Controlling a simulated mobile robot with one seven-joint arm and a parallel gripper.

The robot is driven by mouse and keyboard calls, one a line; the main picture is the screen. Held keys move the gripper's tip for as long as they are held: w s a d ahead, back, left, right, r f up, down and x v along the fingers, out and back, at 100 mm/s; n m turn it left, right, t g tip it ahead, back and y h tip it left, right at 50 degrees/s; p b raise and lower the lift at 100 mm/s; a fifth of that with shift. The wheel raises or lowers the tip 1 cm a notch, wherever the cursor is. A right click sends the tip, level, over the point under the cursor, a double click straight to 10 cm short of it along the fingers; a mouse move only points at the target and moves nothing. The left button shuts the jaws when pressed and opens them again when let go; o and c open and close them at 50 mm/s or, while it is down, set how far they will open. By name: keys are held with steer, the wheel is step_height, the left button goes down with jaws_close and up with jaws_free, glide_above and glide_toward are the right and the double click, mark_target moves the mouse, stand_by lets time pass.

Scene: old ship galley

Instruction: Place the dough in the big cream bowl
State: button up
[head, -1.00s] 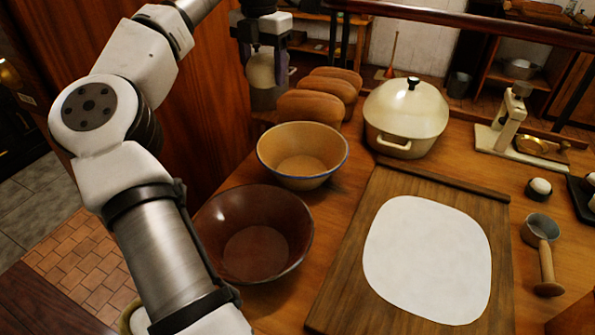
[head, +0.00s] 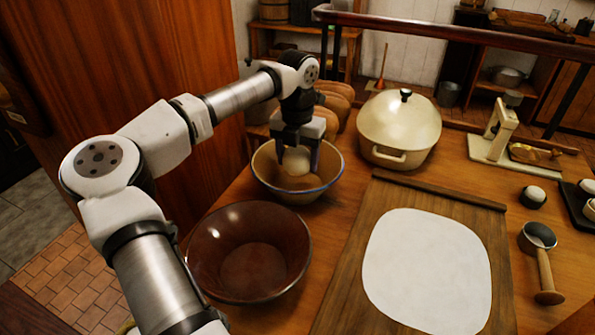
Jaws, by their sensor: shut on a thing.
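The cream bowl with a blue rim (head: 325,171) stands on the wooden counter, behind a brown bowl. My gripper (head: 296,160) points down into it and is shut on a pale round ball of dough (head: 295,161). The dough is at or below the level of the bowl's rim. I cannot tell whether it touches the bowl's bottom. The fingers and the dough hide part of the bowl's inside.
The brown bowl (head: 205,245) stands empty in front. A lidded cream pot (head: 398,130) is to the right, with loaves (head: 338,92) behind the cream bowl. A board (head: 345,270) bears a flat white sheet (head: 425,265). A scoop (head: 543,265) lies at the right.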

mark_target(297, 149)
steer(key=shift+f, duration=2.5)
steer(key=o, duration=1.2)
step_height(297, 149, up, 12)
steer(key=shift+r+b, duration=0.15)
steer(key=shift+b, duration=0.35)
